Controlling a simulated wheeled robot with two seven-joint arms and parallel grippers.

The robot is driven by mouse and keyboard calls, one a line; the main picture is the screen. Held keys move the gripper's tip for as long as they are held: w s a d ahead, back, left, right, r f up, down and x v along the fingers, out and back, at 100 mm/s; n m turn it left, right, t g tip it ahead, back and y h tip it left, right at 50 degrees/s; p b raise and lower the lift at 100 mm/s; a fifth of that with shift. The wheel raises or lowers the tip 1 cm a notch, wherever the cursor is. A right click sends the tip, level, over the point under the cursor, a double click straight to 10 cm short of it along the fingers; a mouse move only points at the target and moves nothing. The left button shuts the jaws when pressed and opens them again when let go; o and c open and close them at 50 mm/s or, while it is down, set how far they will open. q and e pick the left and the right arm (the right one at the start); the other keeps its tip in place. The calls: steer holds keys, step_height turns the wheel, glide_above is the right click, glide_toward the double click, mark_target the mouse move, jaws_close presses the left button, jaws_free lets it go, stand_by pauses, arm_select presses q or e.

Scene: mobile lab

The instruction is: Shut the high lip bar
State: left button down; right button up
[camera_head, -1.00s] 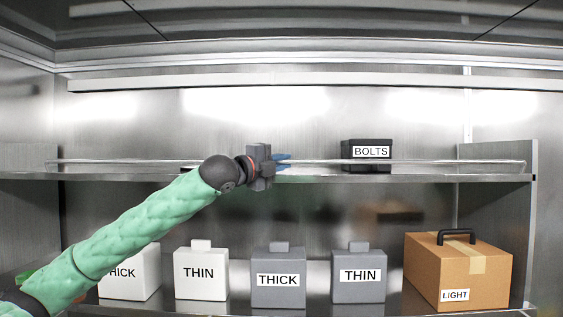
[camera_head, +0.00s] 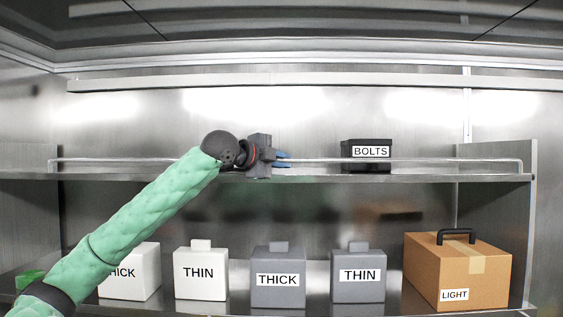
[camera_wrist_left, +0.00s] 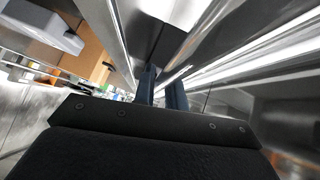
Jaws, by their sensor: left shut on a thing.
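The high lip bar (camera_head: 430,160) is a thin metal rail running along the front of the upper shelf (camera_head: 440,178). It stands a little above the shelf edge, with its right end bent down to the shelf. My left gripper (camera_head: 284,159) is shut on the bar left of its middle, its blue fingertips pointing right in the head view. In the left wrist view the two blue fingers (camera_wrist_left: 162,90) show close together; the exact contact is hard to make out there. My right gripper is not in view.
A black BOLTS bin (camera_head: 366,162) stands on the upper shelf, right of my gripper. The lower shelf holds white and grey cases, such as the grey THICK case (camera_head: 278,293), and a cardboard LIGHT box (camera_head: 475,262) with a black handle.

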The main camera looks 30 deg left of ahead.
arm_select(q)
steer(key=c, duration=1.5)
jaws_free()
steer(key=shift+o, duration=0.2)
steer(key=shift+w+a+f, duration=0.1)
